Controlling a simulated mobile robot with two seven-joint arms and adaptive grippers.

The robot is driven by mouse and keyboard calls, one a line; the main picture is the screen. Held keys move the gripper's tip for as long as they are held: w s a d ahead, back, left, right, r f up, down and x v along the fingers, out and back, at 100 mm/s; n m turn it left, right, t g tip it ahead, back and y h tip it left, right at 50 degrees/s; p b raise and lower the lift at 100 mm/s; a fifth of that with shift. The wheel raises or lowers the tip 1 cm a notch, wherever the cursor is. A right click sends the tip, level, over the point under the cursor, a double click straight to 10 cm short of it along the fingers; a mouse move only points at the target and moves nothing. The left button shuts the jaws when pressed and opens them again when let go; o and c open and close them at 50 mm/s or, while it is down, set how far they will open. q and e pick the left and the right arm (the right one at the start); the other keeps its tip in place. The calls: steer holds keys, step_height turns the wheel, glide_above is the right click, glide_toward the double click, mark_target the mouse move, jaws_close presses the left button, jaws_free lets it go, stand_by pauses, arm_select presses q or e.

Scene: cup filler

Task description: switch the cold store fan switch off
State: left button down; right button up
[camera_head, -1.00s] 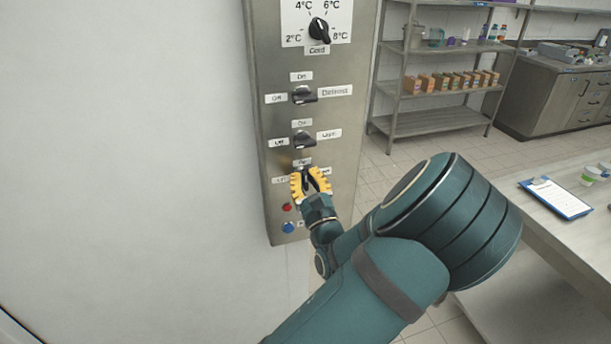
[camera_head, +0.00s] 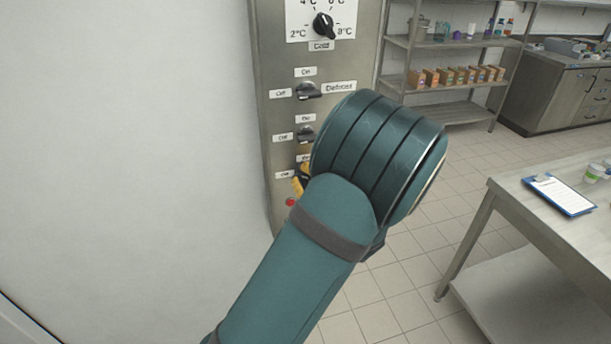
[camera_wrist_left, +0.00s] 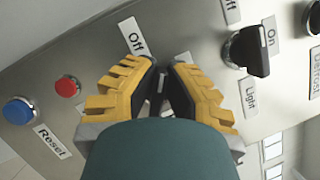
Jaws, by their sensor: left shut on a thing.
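A steel control panel (camera_head: 277,60) carries a column of black knobs. My left gripper (camera_wrist_left: 161,75) is at the lowest knob of the column, below the one labelled Light. Its yellow-and-black fingers are shut on this dark knob (camera_wrist_left: 160,88), which shows only as a sliver between them. An Off label (camera_wrist_left: 132,37) is beside the fingers. The knob's own name label is hidden, and I cannot tell which way it points. In the head view my teal arm hides most of the gripper; only a bit of yellow finger shows. My right gripper is not in view.
The Light knob (camera_wrist_left: 250,50) is close beside the fingers. A red button (camera_wrist_left: 67,86) and a blue Reset button (camera_wrist_left: 19,110) are on the other side. The Defrost knob (camera_head: 308,91) and temperature dial (camera_head: 324,25) are above. A steel table (camera_head: 510,205) stands right.

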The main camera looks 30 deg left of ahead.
arm_select(q)
steer(key=n, duration=0.1)
steer(key=n+b, duration=0.1)
steer(key=n+g+h, duration=0.1)
steer(key=n, duration=0.1)
steer(key=shift+f+b, duration=0.25)
steer(key=shift+b, duration=0.15)
steer(key=shift+a+n+g+h+b, duration=0.1)
steer(key=shift+n+g+h+b, duration=0.3)
steer(key=shift+n+b, duration=0.7)
steer(key=shift+n, duration=0.3)
steer(key=c, duration=1)
jaws_free()
steer(key=shift+f, duration=0.1)
steer(key=v, duration=1.2)
